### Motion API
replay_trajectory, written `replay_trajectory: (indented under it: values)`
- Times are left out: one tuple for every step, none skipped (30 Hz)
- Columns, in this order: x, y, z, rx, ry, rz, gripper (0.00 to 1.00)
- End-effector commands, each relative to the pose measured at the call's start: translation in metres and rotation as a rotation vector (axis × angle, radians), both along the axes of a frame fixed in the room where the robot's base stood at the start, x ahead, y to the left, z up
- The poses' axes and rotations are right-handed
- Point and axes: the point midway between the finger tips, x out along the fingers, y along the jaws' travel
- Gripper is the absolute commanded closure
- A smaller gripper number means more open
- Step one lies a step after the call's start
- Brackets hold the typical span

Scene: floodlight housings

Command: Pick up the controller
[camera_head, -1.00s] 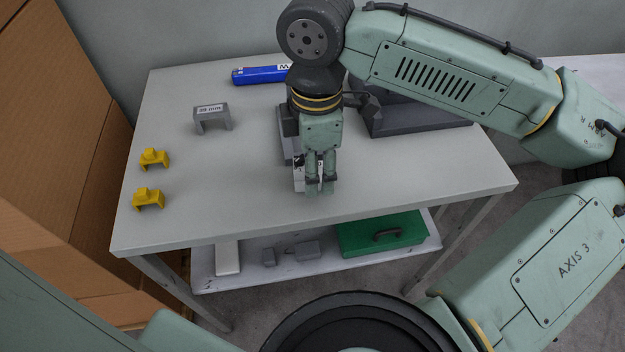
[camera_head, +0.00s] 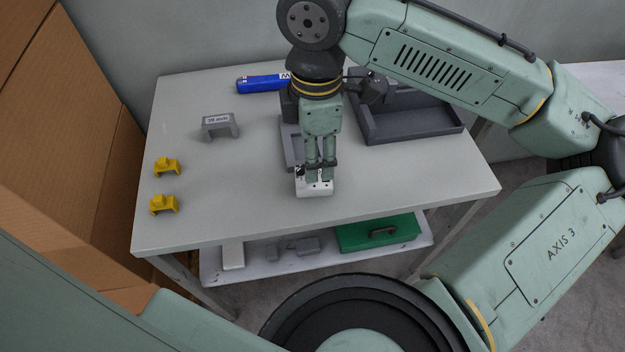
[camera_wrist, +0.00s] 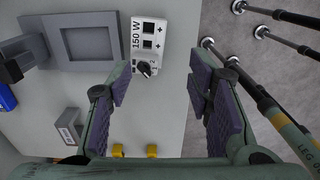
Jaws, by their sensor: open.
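The controller (camera_head: 314,188) is a small white box on the table near its front edge, partly covered by my gripper in the head view. In the wrist view the controller (camera_wrist: 151,36) shows a "150 W" label, dark square windows and a black knob at its near end. My gripper (camera_head: 319,174) points down over it in the head view. In the wrist view my gripper (camera_wrist: 160,80) has its two padded fingers wide apart, with the knob end in line with the gap. Nothing is between the pads. I cannot tell the exact height of the fingertips above the box.
A grey recessed housing (camera_wrist: 88,42) lies close beside the controller. A dark tray (camera_head: 412,130) stands back right, a blue box (camera_head: 258,84) at the back. A grey gauge block (camera_head: 220,127) and yellow clips (camera_head: 166,166) (camera_head: 164,205) are left. A green case (camera_head: 375,233) sits on the lower shelf.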

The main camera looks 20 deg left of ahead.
Motion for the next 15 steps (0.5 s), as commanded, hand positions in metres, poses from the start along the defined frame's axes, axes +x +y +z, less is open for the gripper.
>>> replay_trajectory:
  values:
    - [-0.0001,0.0003,0.0087,0.001,0.001,0.001,0.53]
    - [-0.0001,0.0003,0.0108,0.001,0.001,0.001,0.53]
    - [0.0000,0.0002,0.0129,0.000,0.000,0.001,0.53]
    - [-0.0001,0.0002,0.0139,0.000,0.000,0.001,0.53]
    - [-0.0001,0.0001,0.0144,0.000,0.000,0.001,0.53]
    - [-0.0001,0.0001,0.0143,0.000,0.000,0.001,0.53]
    - [0.0000,0.0000,0.0140,0.000,0.000,0.001,0.53]
    - [-0.0001,-0.0001,0.0135,-0.001,0.000,0.000,0.53]
    - [-0.0001,-0.0001,0.0130,-0.001,-0.001,0.000,0.53]
    - [0.0000,-0.0002,0.0128,-0.001,0.000,0.000,0.53]
    - [-0.0001,-0.0001,0.0128,-0.001,0.000,0.000,0.53]
    - [0.0000,-0.0002,0.0128,-0.001,-0.001,0.000,0.53]
    - [0.0002,0.0002,0.0130,0.000,-0.001,0.000,0.51]
    - [0.0008,0.0015,0.0138,0.002,-0.007,0.002,0.49]
    - [0.0028,0.0055,0.0162,0.011,-0.025,0.005,0.46]
